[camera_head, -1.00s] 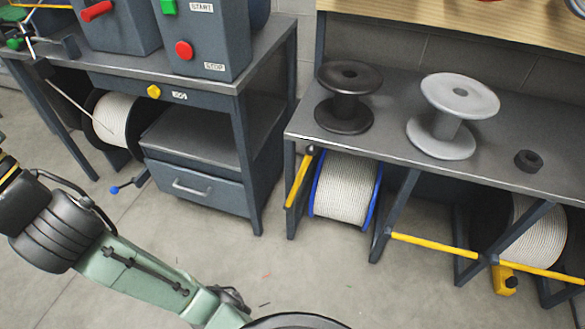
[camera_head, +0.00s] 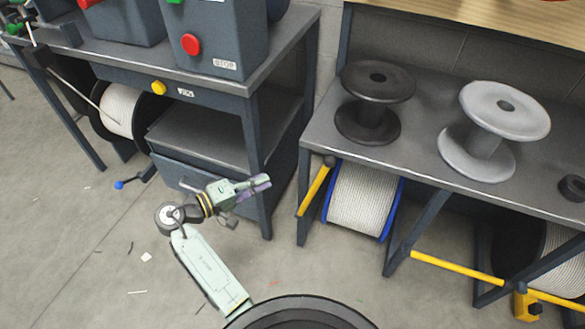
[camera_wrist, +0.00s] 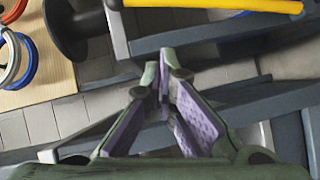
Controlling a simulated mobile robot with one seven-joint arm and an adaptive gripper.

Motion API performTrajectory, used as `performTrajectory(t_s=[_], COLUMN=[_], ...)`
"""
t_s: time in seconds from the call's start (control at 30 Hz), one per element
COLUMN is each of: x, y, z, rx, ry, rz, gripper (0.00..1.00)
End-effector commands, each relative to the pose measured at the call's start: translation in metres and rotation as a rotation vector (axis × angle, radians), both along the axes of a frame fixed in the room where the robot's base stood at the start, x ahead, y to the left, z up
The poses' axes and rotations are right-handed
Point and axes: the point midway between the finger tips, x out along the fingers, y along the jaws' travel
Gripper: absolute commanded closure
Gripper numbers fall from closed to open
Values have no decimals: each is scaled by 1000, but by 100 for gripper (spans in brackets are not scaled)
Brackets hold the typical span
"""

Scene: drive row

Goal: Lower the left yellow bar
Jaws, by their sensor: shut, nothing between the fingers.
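The left yellow bar (camera_head: 314,191) stands steeply at the left post of the rack's left bay, running from a dark knob at the top down to the left. A yellow bar (camera_wrist: 215,4) also crosses the top of the wrist view beside a dark frame member; it looks like the same one. My gripper (camera_head: 265,182) is left of the bar, in front of the left bench's drawer unit, apart from the bar. Its purple-padded fingers (camera_wrist: 165,75) are shut and hold nothing.
A white cable reel with blue rims (camera_head: 366,200) sits in the left bay. Another yellow bar (camera_head: 457,268) lies across the middle bay. A black spool (camera_head: 372,123) and a grey spool (camera_head: 487,150) stand on the rack top (camera_head: 425,160). The floor (camera_head: 130,240) in front is clear apart from small scraps.

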Motion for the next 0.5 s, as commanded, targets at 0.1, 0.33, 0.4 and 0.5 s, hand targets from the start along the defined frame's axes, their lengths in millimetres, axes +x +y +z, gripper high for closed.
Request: performTrajectory(t_s=[0.1, 0.33, 0.4, 0.5], x=[6, 34, 44, 57], y=[-10, -45, -57, -73], z=[-1, -6, -8, -10], rx=[-3, -2, -1, -2], ry=[0, 1, 0, 0], rz=[-7, -7, -7, -6], gripper=[100, 100, 100, 100])
